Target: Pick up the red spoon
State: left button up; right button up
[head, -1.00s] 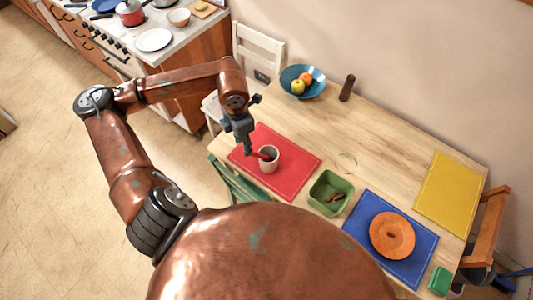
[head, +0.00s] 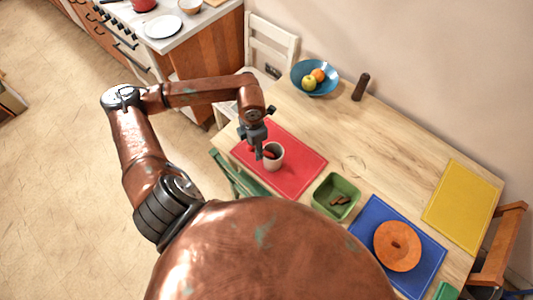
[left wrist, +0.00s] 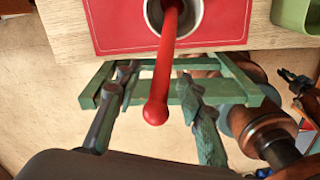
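The red spoon (left wrist: 163,75) stands in a white cup (head: 275,164), its handle leaning out over the rim toward my left gripper. The cup stands on the red placemat (head: 308,183). My left gripper (head: 257,153) is beside the cup, at its left. In the left wrist view its two fingers (left wrist: 155,75) are apart, with the spoon handle between them and a gap on both sides. The cup (left wrist: 187,14) shows only partly there. A small dark forked shape at that view's right edge may be my right gripper; I cannot make out its state.
A green bin (head: 335,196) with brown pieces stands right of the cup. An orange plate (head: 391,247) lies on a blue placemat (head: 427,246). A blue fruit bowl (head: 322,89) and a dark brown shaker (head: 360,87) stand behind. A green chair (head: 222,165) is at the near edge.

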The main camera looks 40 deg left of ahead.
pick_arm(q)
jog(key=shift+f, duration=0.45)
grip_shut()
